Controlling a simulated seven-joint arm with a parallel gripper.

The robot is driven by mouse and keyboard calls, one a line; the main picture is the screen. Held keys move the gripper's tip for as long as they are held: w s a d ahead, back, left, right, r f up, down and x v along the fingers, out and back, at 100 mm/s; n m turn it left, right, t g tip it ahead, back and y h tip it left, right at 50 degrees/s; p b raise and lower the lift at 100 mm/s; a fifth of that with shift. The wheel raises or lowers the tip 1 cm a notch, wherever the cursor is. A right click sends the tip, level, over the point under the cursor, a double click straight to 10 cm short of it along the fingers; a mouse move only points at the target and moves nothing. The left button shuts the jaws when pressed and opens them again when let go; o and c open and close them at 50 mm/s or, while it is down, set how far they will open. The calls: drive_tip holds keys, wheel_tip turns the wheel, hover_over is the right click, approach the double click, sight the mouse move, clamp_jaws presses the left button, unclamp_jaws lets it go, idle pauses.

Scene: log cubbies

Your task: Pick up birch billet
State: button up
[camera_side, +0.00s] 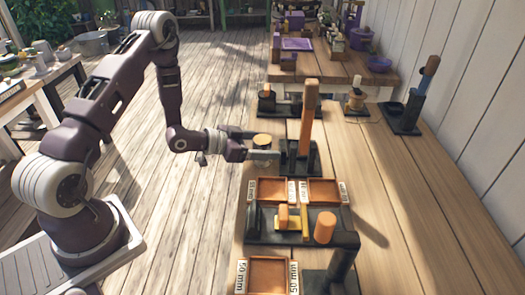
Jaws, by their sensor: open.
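A short round billet with a pale yellow-brown cut top (262,139) stands upright at the left edge of the wooden bench; I take it for the birch billet, though its bark is too small to make out. My gripper (263,148) reaches in level from the left. Its jaws are open, with one finger on the far side of the billet and one on the near side. Whether either finger touches it, I cannot tell. The near finger partly hides the billet's lower part.
A tall wooden post on a black base (308,115) stands just right of the billet. Nearer are orange-brown trays (324,190) with number labels, an orange cylinder (325,227) and another tray (267,276). Black stands (402,115) sit farther back.

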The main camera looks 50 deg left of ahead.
drive_tip(key=c, duration=1.6)
drive_tip(key=shift+o, duration=0.2)
drive_tip(key=shift+r, duration=0.1)
